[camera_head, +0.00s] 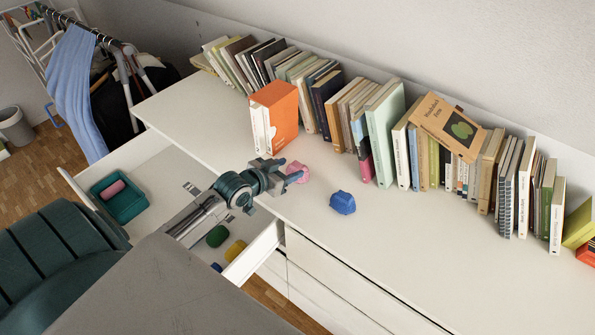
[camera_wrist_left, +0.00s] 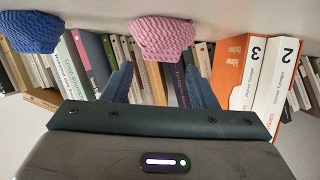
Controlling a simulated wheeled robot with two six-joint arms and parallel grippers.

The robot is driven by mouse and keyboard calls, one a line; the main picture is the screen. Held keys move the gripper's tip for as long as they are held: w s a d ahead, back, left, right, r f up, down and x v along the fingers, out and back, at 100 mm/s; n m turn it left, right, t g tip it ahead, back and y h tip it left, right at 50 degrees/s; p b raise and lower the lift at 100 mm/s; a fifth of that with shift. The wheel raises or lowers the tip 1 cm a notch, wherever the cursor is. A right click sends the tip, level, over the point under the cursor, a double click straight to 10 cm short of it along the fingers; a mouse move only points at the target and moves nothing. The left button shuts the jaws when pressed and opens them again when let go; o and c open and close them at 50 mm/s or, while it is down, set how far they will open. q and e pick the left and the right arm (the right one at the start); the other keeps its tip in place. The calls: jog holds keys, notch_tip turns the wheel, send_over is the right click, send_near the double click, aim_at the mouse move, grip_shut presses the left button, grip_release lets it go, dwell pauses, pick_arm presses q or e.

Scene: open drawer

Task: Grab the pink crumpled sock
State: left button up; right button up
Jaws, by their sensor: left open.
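The pink crumpled sock (camera_head: 299,171) lies on the white dresser top, in front of the row of books. My left gripper (camera_head: 286,170) is open, with its fingertips close beside the sock. In the left wrist view, which looks upside down, the ribbed pink sock (camera_wrist_left: 163,36) sits just beyond the gap between the two open fingers (camera_wrist_left: 159,70). Nothing is held, and I cannot tell whether a fingertip touches the sock. My right gripper is not in view.
A blue crumpled sock (camera_head: 342,203) lies to the right on the dresser top. Books (camera_head: 384,135) line the wall, with an orange box (camera_head: 277,112) behind the gripper. The open drawer below holds a teal box (camera_head: 123,207), a green bundle (camera_head: 217,236) and a yellow bundle (camera_head: 235,250).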

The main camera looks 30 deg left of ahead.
aim_at(297, 166)
pick_arm(q)
jog(key=x, duration=0.2)
jog(key=shift+w+f, duration=0.1)
jog(key=shift+w, duration=0.25)
jog(key=shift+w+d+f, duration=0.1)
jog(key=shift+w+f, duration=0.05)
jog(key=shift+w, duration=0.15)
jog(key=shift+f, duration=0.1)
jog(key=shift+s, duration=0.1)
jog(key=shift+c, duration=0.2)
jog(key=c, duration=1)
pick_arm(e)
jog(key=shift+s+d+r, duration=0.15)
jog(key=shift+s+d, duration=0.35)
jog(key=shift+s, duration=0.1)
pick_arm(q)
jog(key=shift+c, duration=0.2)
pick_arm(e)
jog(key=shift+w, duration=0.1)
